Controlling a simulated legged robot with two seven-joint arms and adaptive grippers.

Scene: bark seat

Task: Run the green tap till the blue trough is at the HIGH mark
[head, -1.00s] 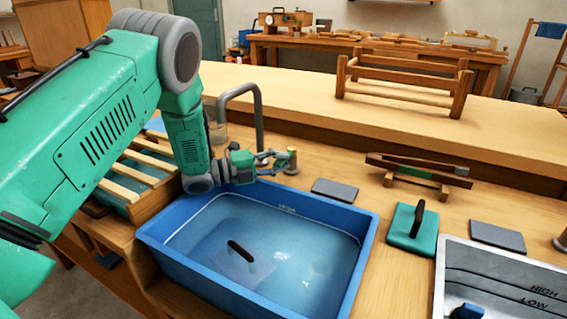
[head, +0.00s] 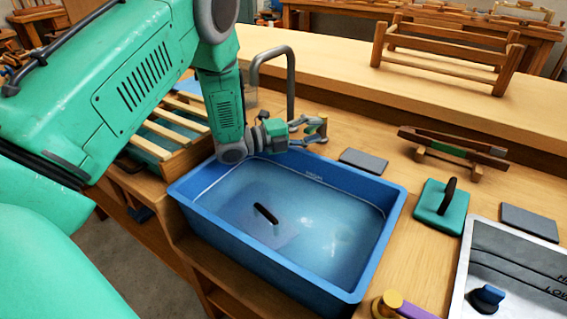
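The blue trough (head: 183,200) stands on the bench and holds water. The water surface lies close to a small pale mark on its far inner wall; whether it meets it is too small to tell. A black handle-like piece (head: 265,213) shows in the trough. A grey curved spout (head: 291,85) rises behind the trough. A brass tap post (head: 322,127) stands beside the far rim. My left gripper (head: 307,130) has its fingers at this post; the grip and any green handle are unclear. My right gripper is out of view.
A metal tray (head: 515,262) with HIGH and LOW lines stands at the right. A brass tap with a purple handle (head: 415,311) is near the front edge. A teal float with a black handle (head: 440,207) and grey slabs lie between. A slatted crate (head: 170,139) is left of the trough.

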